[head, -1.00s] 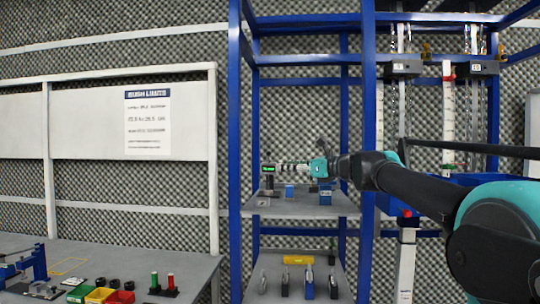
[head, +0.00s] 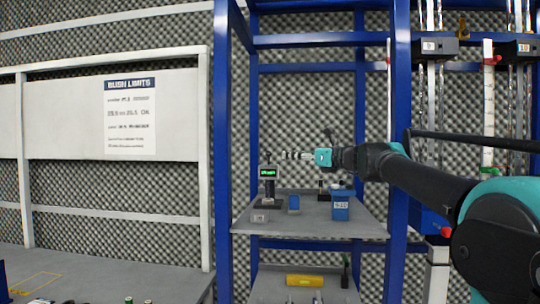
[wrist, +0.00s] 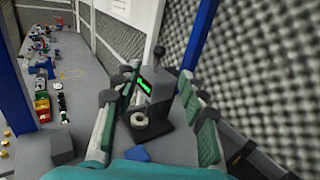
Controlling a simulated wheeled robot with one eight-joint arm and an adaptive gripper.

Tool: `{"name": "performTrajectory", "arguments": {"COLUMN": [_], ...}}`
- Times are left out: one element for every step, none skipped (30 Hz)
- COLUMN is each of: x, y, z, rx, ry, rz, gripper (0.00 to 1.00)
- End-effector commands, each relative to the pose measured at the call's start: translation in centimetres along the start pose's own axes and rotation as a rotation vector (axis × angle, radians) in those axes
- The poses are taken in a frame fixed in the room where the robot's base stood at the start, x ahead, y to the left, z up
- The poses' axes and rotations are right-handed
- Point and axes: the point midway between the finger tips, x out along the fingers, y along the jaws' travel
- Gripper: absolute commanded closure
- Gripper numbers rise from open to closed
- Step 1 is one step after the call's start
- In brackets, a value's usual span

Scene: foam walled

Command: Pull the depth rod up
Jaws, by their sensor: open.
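A dark depth gauge (head: 268,185) with a lit green display stands upright on the upper grey shelf (head: 330,228) in the head view. In the wrist view the gauge (wrist: 158,98) shows between my fingers, with its depth rod (wrist: 158,58) ending in a dark round knob at the top. A pale ring (wrist: 140,119) lies at its base. My gripper (head: 286,155) is open, a little above and right of the display in the head view. In the wrist view my gripper (wrist: 161,72) has a finger on each side of the gauge, and no grip on the rod shows.
Blue blocks (head: 340,205) and a small grey block (head: 259,217) share the shelf. Blue uprights (head: 222,150) frame it. A yellow piece (head: 304,281) lies on the lower shelf. A bench with small parts (wrist: 62,85) stands left in the wrist view.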

Motion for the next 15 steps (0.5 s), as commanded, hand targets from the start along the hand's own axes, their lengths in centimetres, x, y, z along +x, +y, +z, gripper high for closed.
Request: {"name": "performTrajectory", "arguments": {"x": [0.3, 0.6, 1.0, 1.4, 1.8, 2.5, 3.0, 3.6, 4.4, 5.0, 5.6, 6.4, 7.0, 7.5, 8.2], "y": [0.0, 0.1, 0.1, 0.1, 0.1, 0.1, 0.1, 0.1, 0.1, 0.2, 0.1, 0.1, 0.1, 0.1, 0.1], "z": [0.0, 0.0, 0.0, 0.0, 0.0, 0.0, 0.0, 0.0, 0.0, 0.0, 0.0, 0.0, 0.0, 0.0, 0.0], "rx": [0.000, 0.000, 0.000, 0.000, 0.000, 0.000, 0.000, 0.000, 0.000, 0.000, 0.000, 0.000, 0.000, 0.000, 0.000], "ry": [0.000, 0.000, 0.000, 0.000, 0.000, 0.000, 0.000, 0.000, 0.000, 0.000, 0.000, 0.000, 0.000, 0.000, 0.000], "rz": [0.001, 0.002, 0.003, 0.004, 0.004, 0.003, 0.005, 0.005, 0.004, 0.005, 0.005, 0.004, 0.005, 0.004, 0.003], "gripper": [0.58, 0.58, 0.58, 0.58, 0.58, 0.58, 0.58, 0.58, 0.58, 0.58, 0.58, 0.58, 0.58, 0.58, 0.58]}}
